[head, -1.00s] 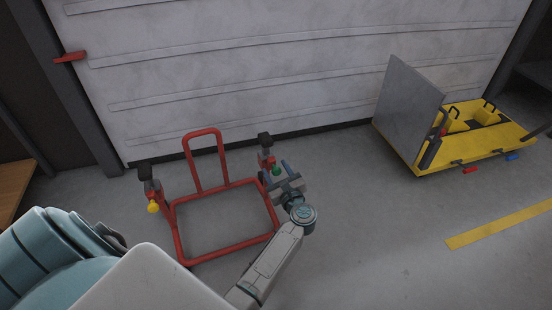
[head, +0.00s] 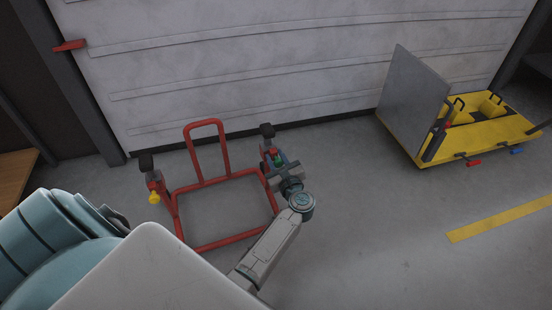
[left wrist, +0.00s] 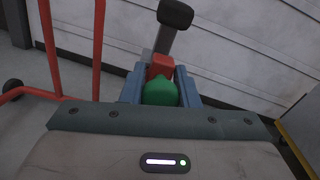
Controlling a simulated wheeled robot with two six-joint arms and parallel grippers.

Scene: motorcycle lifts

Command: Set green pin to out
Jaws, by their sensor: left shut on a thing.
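The green pin (left wrist: 160,92) shows as a round green knob in the left wrist view, in front of a red block on the stand. It also shows small in the head view (head: 279,155). My left gripper (head: 279,161) is at the right post of the red stand (head: 233,240), its two blue-grey fingers on either side of the green knob and shut on it. The fingers also show in the left wrist view (left wrist: 160,84). How far the pin sits in its hole is hidden. My right gripper is not in view.
A yellow pin (head: 154,197) is on the left post of the red stand. A yellow cart (head: 470,145) with an upright grey panel (head: 411,100) stands at the right. A white ribbed wall (head: 280,60) is behind. The floor between stand and cart is clear.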

